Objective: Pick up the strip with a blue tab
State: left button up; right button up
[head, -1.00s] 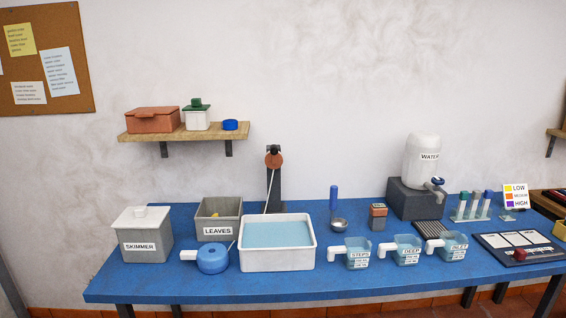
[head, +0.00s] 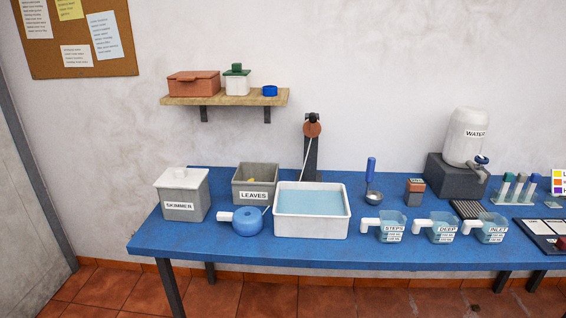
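No strip with a blue tab can be made out in the head view. A small rack (head: 513,201) at the right of the blue table holds upright clear pieces with coloured tops, green and bluish. They are too small to tell whether they are strips or tubes. A dark tray with white panels (head: 540,228) lies at the right edge of the picture, partly cut off. Neither of my grippers is in view.
The blue table (head: 300,256) carries a skimmer bin (head: 183,204), a leaves bin (head: 241,187), a white basin of water (head: 312,226), several labelled jugs (head: 391,230) and a water tank (head: 466,137). Tiled floor in front is clear.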

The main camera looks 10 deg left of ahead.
aim_at(535, 178)
jog(key=z, duration=1.2)
